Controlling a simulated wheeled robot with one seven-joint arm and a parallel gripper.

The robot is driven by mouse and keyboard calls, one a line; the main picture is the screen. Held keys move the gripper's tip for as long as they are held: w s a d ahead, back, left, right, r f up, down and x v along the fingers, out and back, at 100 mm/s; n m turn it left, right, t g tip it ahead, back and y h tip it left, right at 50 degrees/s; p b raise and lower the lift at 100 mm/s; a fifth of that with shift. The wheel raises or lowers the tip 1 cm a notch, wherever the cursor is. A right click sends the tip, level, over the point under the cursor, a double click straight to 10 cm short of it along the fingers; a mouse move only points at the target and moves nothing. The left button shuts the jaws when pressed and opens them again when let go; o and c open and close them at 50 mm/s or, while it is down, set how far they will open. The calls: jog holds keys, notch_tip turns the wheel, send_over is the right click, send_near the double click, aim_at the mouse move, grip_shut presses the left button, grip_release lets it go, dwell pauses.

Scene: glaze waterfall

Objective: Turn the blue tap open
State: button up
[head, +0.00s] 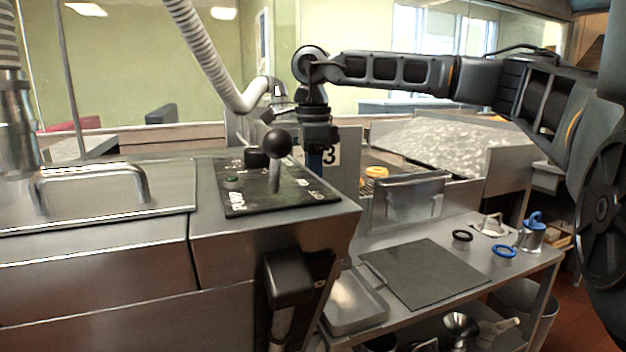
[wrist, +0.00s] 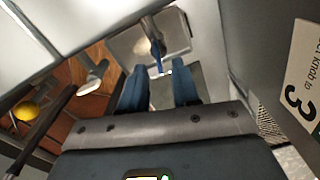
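My gripper (head: 316,160) points down beside the right end of the steel machine, in front of the sign with a 3. In the wrist view its two dark blue fingers (wrist: 160,84) are apart, with nothing between them. Beyond the fingertips, a narrow blue piece (wrist: 158,62) shows at the end of a grey metal stem (wrist: 152,34), apart from the fingers. It looks like the blue tap's handle, but it is too small to be sure. In the head view the blue tap cannot be made out.
The control panel (head: 272,190) with a black ball lever (head: 277,147) is left of my gripper. A black box (head: 288,277) juts from the machine's front. A low table holds a steel tray (head: 355,305), a dark mat (head: 425,274), a blue ring (head: 503,251) and a blue-lidded jug (head: 533,236).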

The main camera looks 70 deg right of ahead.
notch_tip(320, 180, up, 6)
jog(key=shift+r, duration=0.25)
dwell(0.5)
